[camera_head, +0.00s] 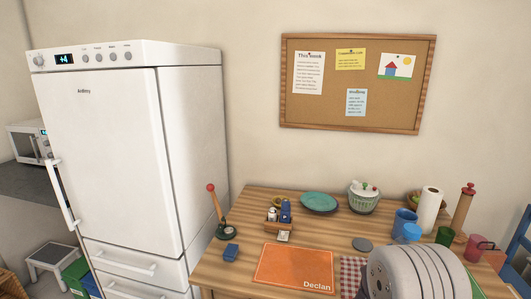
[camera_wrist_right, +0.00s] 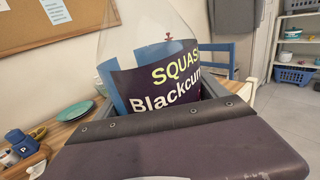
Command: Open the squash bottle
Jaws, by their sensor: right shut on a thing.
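The squash bottle (camera_wrist_right: 165,75) stands large in the right wrist view, with a clear upper body and a dark purple label reading "SQUAS" and "Blackcur". Its top is cut off by the frame edge, and its lower part is hidden behind my gripper. My right gripper (camera_wrist_right: 178,98) is shut on the bottle, one finger on each side. The arm hides the rest there. My left gripper is in neither view.
A white fridge (camera_head: 115,160) stands left.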

